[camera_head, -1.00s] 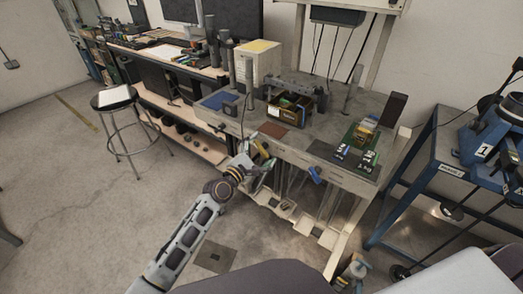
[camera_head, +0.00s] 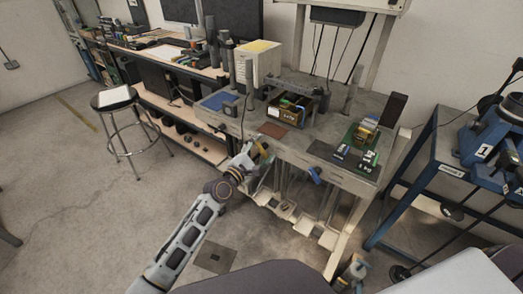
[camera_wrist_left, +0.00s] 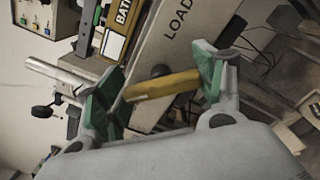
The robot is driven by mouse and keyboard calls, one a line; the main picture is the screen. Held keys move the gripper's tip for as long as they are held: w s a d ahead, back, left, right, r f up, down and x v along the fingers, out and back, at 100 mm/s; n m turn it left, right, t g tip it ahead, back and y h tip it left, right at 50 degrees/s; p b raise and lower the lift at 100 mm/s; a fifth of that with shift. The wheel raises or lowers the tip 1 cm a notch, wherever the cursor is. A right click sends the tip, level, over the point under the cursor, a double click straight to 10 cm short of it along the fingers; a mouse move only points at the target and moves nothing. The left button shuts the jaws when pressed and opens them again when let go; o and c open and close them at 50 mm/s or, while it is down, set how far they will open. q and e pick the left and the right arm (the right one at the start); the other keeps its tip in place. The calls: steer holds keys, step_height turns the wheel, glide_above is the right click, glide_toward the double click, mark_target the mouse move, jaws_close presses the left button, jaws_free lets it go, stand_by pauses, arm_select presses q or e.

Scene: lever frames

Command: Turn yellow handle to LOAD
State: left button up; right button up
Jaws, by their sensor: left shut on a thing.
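The yellow handle (camera_head: 264,151) is at the front edge of the workbench in the head view. In the left wrist view the yellow handle (camera_wrist_left: 162,86) lies across the gap between the green-padded fingers. My left gripper (camera_wrist_left: 158,90) is shut on it. In the head view my left gripper (camera_head: 251,158) is at the bench front, partly covering the handle. The LOAD label (camera_wrist_left: 180,18) is printed on the pale bench front, above the handle in the wrist view. A small part at the bottom of the head view may be my right gripper (camera_head: 353,272).
The workbench (camera_head: 320,148) carries a parts bin (camera_head: 291,109), a brown mat (camera_head: 272,130) and green boards (camera_head: 357,155) at its right. A blue handle (camera_head: 315,174) hangs at its front. A stool (camera_head: 115,98) stands left and a blue stand (camera_head: 434,185) right. Open floor lies left.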

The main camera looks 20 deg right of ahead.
arm_select(q)
steer(key=shift+f+m, duration=0.1)
steer(key=shift+m, duration=0.8)
steer(key=m+b, duration=0.1)
steer(key=m, duration=0.2)
steer(key=shift+f, duration=0.1)
steer(key=m+b, duration=0.1)
steer(key=m, duration=0.3)
steer(key=shift+f+m+b, duration=0.1)
steer(key=shift+m+b, duration=0.25)
steer(key=shift+m, duration=0.45)
steer(key=m, duration=0.2)
steer(key=shift+m, duration=0.4)
steer(key=m, duration=0.3)
steer(key=shift+f, duration=0.1)
steer(key=shift+m, duration=0.7)
arm_select(e)
steer(key=w+a+r, duration=0.1)
steer(key=w+a, duration=0.2)
steer(key=w, duration=0.3)
steer(key=shift+a+t, duration=0.2)
steer(key=shift+t, duration=0.1)
steer(key=shift+r, duration=0.1)
